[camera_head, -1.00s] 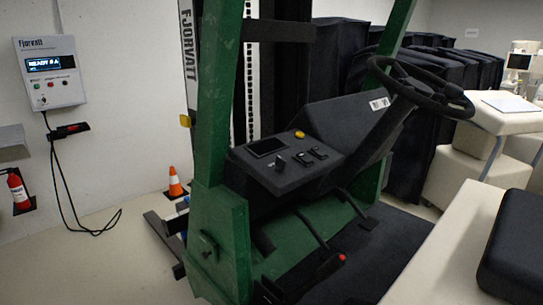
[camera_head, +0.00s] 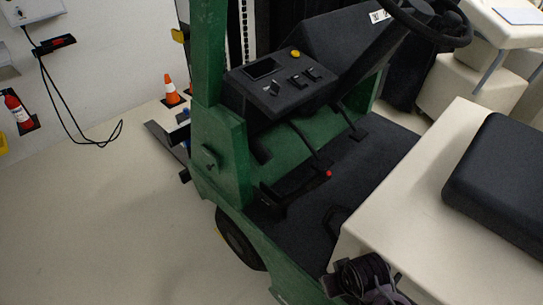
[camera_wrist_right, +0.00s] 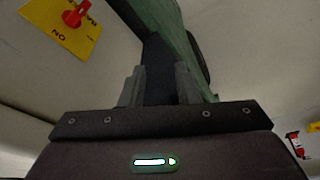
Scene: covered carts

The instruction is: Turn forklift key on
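In the head view the forklift (camera_head: 225,160) is green. Its dark dashboard (camera_head: 285,85) carries a small screen, a yellow button and several dark controls. A small upright control (camera_head: 275,88) sits near the screen; I cannot tell whether it is the key. In the right wrist view a red key-like knob (camera_wrist_right: 74,15) sits on a yellow plate (camera_wrist_right: 60,32) with black lettering, at the upper left. My right gripper (camera_wrist_right: 161,75) points up the picture, its fingers apart and empty, to the right of and below the plate. My left gripper is out of view.
The steering wheel (camera_head: 430,25) is at the top right. The floor at lower left is clear.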

